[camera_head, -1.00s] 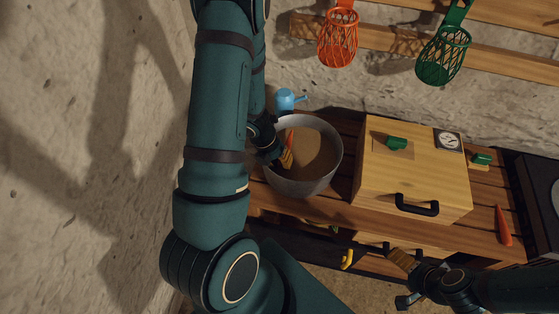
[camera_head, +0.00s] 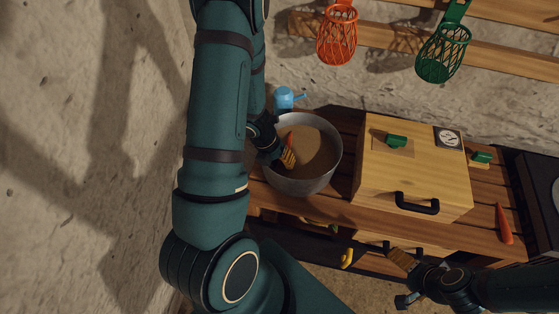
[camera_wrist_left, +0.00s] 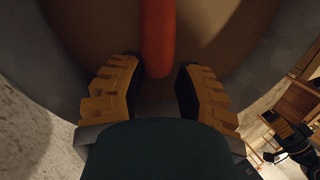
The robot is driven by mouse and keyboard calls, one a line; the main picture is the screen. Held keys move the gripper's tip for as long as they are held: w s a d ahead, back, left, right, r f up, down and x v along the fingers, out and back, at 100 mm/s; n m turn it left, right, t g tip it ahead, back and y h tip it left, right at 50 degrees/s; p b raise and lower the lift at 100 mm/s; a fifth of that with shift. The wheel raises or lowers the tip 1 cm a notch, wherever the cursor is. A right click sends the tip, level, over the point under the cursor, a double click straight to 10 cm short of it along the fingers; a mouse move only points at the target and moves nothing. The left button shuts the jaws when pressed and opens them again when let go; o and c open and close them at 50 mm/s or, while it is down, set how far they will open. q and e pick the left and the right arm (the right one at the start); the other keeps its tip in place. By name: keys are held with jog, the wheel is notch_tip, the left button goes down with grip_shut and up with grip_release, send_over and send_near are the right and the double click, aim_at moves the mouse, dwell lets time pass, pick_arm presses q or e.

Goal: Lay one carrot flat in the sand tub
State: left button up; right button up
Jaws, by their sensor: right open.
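The sand tub (camera_head: 330,166) is a grey round bucket of brown sand on the bench. An orange carrot (camera_head: 290,139) is inside it near the left wall; it also shows in the left wrist view (camera_wrist_left: 158,35). My left gripper (camera_head: 286,156) is inside the tub. In the left wrist view its yellow fingers (camera_wrist_left: 159,70) are apart, with a gap on each side of the carrot's near end. I cannot tell whether the carrot rests fully on the sand. A second carrot (camera_head: 504,225) lies on the bench at the right. My right gripper (camera_head: 399,281) is open and empty before the bench.
A wooden box (camera_head: 400,172) with a black handle stands right of the tub. A blue watering can (camera_head: 285,98) is behind the tub. Orange (camera_head: 337,38) and green (camera_head: 443,55) baskets hang above. A yellow object (camera_head: 347,258) is below the bench top.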

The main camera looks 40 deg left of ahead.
pick_arm(q)
jog(key=shift+s+a+f, duration=0.2)
jog(key=shift+s+a, duration=0.1)
jog(key=shift+s, duration=0.05)
jog(key=shift+a+r, duration=0.25)
jog(key=shift+r, duration=0.25)
jog(key=v, duration=1.1)
jog(key=shift+w+d+r, duration=0.15)
jog(key=shift+d, duration=0.25)
